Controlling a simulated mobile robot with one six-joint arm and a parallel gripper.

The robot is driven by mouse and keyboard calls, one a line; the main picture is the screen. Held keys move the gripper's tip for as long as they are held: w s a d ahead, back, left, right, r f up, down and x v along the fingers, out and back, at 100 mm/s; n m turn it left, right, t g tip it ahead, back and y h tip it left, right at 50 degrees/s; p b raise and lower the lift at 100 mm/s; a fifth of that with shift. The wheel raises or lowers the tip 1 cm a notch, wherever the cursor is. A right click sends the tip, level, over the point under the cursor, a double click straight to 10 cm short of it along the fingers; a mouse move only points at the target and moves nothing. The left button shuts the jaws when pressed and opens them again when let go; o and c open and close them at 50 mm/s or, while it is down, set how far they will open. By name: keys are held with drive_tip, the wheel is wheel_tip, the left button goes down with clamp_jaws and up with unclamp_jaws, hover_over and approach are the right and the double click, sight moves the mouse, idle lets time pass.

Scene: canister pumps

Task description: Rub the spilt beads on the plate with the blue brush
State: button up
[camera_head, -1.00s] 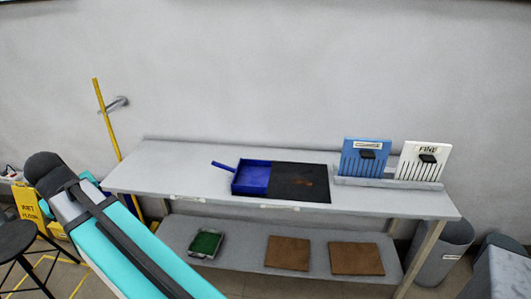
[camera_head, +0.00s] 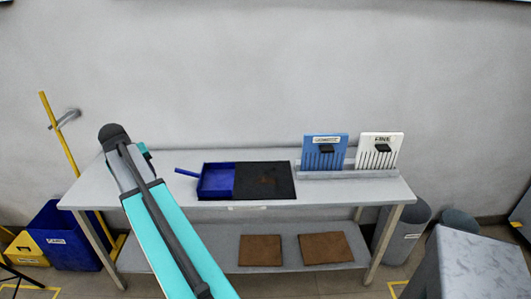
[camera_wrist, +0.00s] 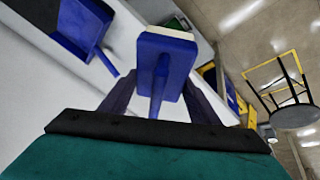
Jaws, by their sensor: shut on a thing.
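The blue brush (camera_wrist: 167,48) fills the middle of the wrist view, a blue block with a pale edge and a blue handle. My gripper (camera_wrist: 160,94) is shut on its handle. In the head view my arm stands at the left end of the bench, and its gripper and the brush are hidden there. The dark plate (camera_head: 284,188) lies flat on the bench, right of my arm. A small brown patch of spilt beads (camera_head: 266,181) shows on it; single beads are too small to tell. The brush is apart from the plate.
A blue dustpan (camera_head: 216,182) touches the plate's left side; it also shows in the wrist view (camera_wrist: 78,28). A blue comb board (camera_head: 324,148) and a white one (camera_head: 379,148) stand in a rack at the right. The bench's front right (camera_head: 340,189) is clear.

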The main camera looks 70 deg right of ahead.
drive_tip(key=s+d+f+m+p, duration=0.1)
drive_tip(key=s+d, duration=0.3)
drive_tip(key=d, duration=0.5)
drive_tip(key=s+d+f+m+g, duration=0.1)
drive_tip(key=s+d, duration=0.4)
drive_tip(key=d, duration=0.4)
drive_tip(key=s+d+f+m+p, duration=0.15)
drive_tip(key=s+d, duration=0.25)
drive_tip(key=d, duration=0.4)
drive_tip(key=s+d+f+m+g+p, duration=0.1)
drive_tip(key=s+d+f+m, duration=0.2)
drive_tip(key=s+d, duration=1.5)
drive_tip(key=shift+s+d+f+g+h, duration=0.15)
drive_tip(key=shift+s+f+g+h, duration=0.25)
drive_tip(key=shift+s+f, duration=0.45)
drive_tip(key=shift+s, duration=0.15)
